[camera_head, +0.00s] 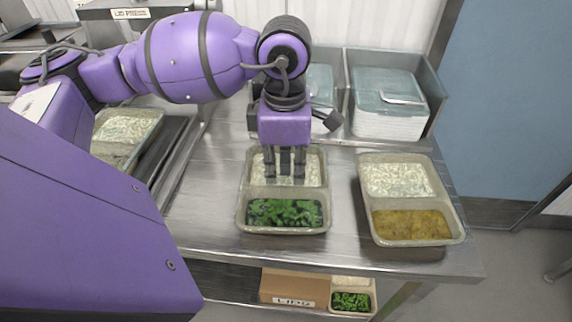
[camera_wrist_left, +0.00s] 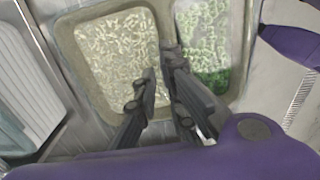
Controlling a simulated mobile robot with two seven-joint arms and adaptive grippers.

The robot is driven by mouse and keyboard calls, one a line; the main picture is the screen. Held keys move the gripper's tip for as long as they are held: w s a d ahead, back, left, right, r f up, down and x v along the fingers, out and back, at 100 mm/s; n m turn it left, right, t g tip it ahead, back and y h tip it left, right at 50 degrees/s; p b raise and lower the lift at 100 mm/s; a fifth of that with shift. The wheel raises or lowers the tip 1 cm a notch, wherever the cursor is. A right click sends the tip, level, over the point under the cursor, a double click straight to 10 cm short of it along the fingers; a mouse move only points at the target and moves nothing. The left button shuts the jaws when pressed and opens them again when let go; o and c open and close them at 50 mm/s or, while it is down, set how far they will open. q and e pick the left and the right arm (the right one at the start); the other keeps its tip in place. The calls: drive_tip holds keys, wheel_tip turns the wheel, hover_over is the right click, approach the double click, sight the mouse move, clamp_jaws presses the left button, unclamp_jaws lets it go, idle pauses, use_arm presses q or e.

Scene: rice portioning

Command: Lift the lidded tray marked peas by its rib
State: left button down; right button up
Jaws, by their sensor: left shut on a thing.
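A two-compartment tray (camera_head: 241,208) is on the steel table, with pale rice in the far compartment and bright green contents in the near one. It also shows in the wrist view (camera_wrist_left: 81,62). I cannot read a peas marking or clearly make out a lid. My left gripper (camera_head: 285,178) points down over the tray, its fingers closed on the rib between the compartments. In the wrist view the dark fingers (camera_wrist_left: 160,78) sit either side of the rib and hide part of it. I cannot tell whether the tray is clear of the table. My right gripper is not in view.
A second tray (camera_head: 455,224) with rice and yellow-brown food stands to the right. Metal bins (camera_head: 433,112) with stacked lids or trays line the back. Another rice tray (camera_head: 152,132) is at the left. A cardboard box (camera_head: 290,285) and a green-filled tray (camera_head: 351,302) are below.

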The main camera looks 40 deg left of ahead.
sight(285, 174)
use_arm(q)
drive_tip(key=shift+r, duration=0.2)
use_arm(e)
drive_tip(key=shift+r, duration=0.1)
use_arm(q)
drive_tip(key=shift+r+p, duration=1)
drive_tip(key=shift+r, duration=1.1)
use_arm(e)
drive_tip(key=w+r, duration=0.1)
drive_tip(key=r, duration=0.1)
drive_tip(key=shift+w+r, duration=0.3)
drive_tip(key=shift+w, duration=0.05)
use_arm(q)
drive_tip(key=c, duration=2.5)
unclamp_jaws()
